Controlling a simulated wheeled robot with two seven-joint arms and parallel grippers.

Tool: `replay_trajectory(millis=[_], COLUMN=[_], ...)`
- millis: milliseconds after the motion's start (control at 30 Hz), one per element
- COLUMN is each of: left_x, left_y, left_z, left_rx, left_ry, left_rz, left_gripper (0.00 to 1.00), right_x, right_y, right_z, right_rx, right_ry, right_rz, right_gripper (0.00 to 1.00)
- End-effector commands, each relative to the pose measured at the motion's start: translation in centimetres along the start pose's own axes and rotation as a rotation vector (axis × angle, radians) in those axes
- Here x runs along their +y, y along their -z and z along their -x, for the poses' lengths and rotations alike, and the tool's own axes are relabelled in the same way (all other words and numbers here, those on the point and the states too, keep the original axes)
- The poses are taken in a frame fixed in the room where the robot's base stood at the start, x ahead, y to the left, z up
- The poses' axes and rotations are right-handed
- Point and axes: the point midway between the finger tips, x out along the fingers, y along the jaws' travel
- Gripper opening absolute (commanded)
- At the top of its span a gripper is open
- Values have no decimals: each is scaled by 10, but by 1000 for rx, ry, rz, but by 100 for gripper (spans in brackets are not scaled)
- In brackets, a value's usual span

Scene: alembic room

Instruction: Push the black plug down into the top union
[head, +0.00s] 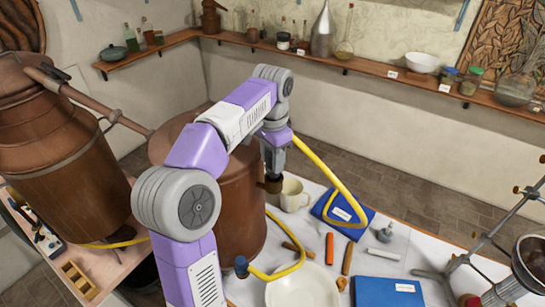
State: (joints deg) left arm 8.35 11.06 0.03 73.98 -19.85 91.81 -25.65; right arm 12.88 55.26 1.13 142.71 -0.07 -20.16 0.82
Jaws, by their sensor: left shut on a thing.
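My left gripper (272,163) points down beside the upper right side of the large copper vessel (236,205). It is shut on a small dark thing, taken as the black plug, which is mostly hidden between the fingers. Directly below the fingertips is a short brown-copper fitting (273,184), which looks like the top union. I cannot tell from this angle how deep the plug sits in it. A yellow hose (322,169) runs from beside the gripper down to the right. My right gripper is not in view.
A cream mug (294,196) stands close to the right of the gripper. A blue book (342,208), a white bowl (302,287) and small tools lie on the white table. A second copper vessel (70,150) stands left. A metal stand (487,236) is at right.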

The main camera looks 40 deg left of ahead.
Motion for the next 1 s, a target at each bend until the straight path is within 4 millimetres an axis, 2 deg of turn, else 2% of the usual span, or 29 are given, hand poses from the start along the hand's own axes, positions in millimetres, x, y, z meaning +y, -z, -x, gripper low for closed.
replay_trajectory(millis=[1000], left_x=[0], left_y=[0], left_z=[-6], left_rx=[0], left_ry=[0], left_rz=[0], left_gripper=[4], right_x=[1], right_y=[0], right_z=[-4], right_rx=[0], right_ry=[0], right_rz=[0], right_gripper=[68])
